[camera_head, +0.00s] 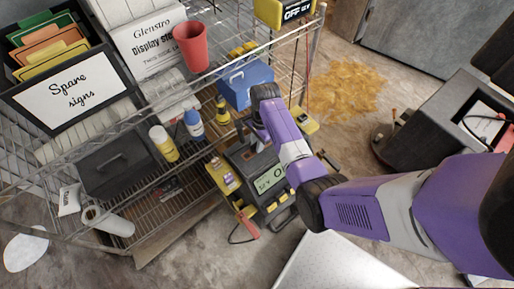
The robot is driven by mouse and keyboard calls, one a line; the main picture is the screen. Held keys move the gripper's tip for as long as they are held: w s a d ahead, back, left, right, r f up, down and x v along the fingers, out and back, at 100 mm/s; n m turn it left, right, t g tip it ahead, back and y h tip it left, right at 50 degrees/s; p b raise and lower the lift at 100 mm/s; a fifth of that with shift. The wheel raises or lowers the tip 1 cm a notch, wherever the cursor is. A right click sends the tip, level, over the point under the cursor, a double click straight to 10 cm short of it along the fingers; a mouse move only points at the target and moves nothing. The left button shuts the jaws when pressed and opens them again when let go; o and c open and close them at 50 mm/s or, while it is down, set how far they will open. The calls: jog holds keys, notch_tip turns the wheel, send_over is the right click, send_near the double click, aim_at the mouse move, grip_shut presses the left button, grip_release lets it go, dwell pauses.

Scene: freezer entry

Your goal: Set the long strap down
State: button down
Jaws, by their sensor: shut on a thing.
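My gripper (240,131) is small and mostly hidden at the far end of my purple and grey arm. It points down in front of the wire rack, above a dark device with a lit display (268,180). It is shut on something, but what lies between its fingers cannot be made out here. I cannot clearly pick out the long strap. Thin dark and reddish cords (307,85) hang at the rack's right end, and I cannot tell whether one of them is a strap.
The wire rack (150,212) holds a sign box (75,90), a red cup (191,47), a blue case (246,84) and bottles (163,143). A red-handled clamp (248,224) lies by the device. A yellowish spill (345,88) covers floor behind. A dark box (425,125) stands at right.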

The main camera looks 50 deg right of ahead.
jog(key=shift+f, duration=1.45)
jog(key=shift+f, duration=0.15)
jog(key=c, duration=1.3)
grip_release()
